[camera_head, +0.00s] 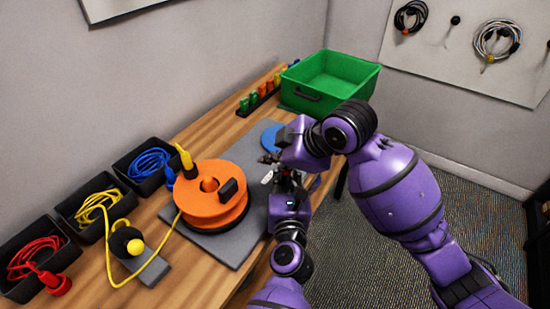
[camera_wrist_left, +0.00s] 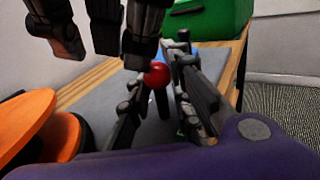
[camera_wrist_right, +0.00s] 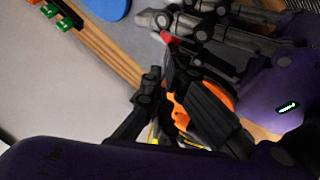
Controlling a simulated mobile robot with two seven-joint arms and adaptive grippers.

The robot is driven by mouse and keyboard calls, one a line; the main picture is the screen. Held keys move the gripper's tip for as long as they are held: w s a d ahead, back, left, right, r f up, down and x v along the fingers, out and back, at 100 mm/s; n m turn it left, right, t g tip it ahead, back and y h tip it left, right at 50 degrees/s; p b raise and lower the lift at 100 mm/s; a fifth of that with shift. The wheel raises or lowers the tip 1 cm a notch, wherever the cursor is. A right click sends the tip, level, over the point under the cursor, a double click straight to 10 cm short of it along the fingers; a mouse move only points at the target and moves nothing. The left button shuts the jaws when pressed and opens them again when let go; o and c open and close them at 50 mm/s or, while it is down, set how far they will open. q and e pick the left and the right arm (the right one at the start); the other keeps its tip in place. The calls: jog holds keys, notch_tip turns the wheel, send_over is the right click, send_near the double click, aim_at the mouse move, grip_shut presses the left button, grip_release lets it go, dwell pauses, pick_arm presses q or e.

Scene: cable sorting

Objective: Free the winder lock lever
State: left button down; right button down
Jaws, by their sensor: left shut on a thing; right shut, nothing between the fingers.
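The lock lever, a dark stem with a red ball knob (camera_wrist_left: 157,74), stands roughly upright in the left wrist view. My left gripper (camera_head: 270,179) is shut on it, one finger on each side. The knob also shows in the right wrist view (camera_wrist_right: 167,37), partly covered by fingers. My right gripper (camera_head: 267,159) is shut and empty, its fingertips close to the knob; I cannot tell whether they touch it. The orange winder (camera_head: 207,176) sits left of both grippers, with a black block on its side and a yellow cable leading off it. The lever's base is hidden.
A grey mat (camera_head: 222,243) lies under the winder on the wooden table. Black trays with blue, yellow and red cables (camera_head: 22,290) line the left side. A green crate (camera_head: 330,95) stands at the back, beside a rack of coloured connectors (camera_head: 262,94). A blue disc (camera_head: 270,138) lies behind the grippers.

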pick_arm(q)
jog(key=c, duration=1.9)
grip_release()
jog(key=shift+a, duration=0.25)
jog(key=shift+o, duration=0.9)
jog(key=shift+s, duration=0.1)
pick_arm(e)
jog(key=shift+s+d+f, duration=0.1)
jog(key=shift+d+f, duration=0.1)
jog(key=shift+d, duration=0.05)
